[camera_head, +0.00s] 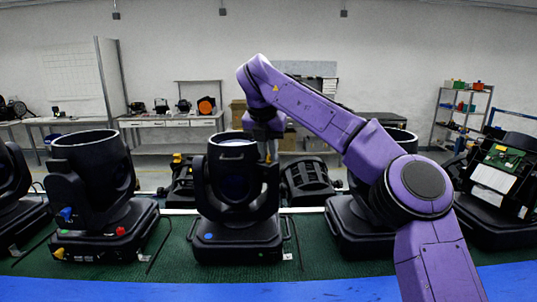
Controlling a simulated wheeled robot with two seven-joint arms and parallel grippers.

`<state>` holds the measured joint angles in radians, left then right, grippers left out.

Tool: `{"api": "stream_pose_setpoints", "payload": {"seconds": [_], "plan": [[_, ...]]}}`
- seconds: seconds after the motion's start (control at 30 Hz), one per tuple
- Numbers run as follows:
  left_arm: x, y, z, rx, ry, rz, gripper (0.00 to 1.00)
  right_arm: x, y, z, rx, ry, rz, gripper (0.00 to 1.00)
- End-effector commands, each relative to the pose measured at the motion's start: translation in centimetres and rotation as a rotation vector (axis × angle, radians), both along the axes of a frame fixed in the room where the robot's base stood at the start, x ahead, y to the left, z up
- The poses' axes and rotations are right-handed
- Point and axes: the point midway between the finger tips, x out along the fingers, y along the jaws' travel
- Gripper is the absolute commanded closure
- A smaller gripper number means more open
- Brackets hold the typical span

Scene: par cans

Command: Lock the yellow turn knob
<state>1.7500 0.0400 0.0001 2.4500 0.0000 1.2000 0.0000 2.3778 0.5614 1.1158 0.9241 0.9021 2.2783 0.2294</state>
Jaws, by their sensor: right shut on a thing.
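A black moving-head lamp (236,205) stands upright on the green mat in the middle, with a blue dot on its base. My right arm is purple and reaches in from the right over the neighbouring lamp. My right gripper (268,153) points down at the upper right side of the middle lamp's yoke. It is shut on a small yellow knob (268,158), of which only a speck shows. The knob's turn position is too small to tell. My left gripper is not in view.
Another lamp (95,195) stands at left with yellow, blue and red knobs. A lamp (365,225) at right is partly hidden behind my arm. An opened lamp (497,180) shows a green circuit board. The blue front edge (170,292) is clear.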

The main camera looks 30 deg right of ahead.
Motion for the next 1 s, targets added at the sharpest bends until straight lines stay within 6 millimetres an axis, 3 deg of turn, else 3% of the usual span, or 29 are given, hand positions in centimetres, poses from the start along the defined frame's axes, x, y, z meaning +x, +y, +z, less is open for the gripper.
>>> {"api": "stream_pose_setpoints", "payload": {"seconds": [0.47,1.0], "plan": [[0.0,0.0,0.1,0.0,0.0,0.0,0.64,-0.5,-0.4,0.7,0.001,-0.012,0.454,1.0],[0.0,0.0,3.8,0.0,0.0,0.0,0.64,-0.5,-1.2,1.0,0.002,-0.013,0.955,1.0]]}}
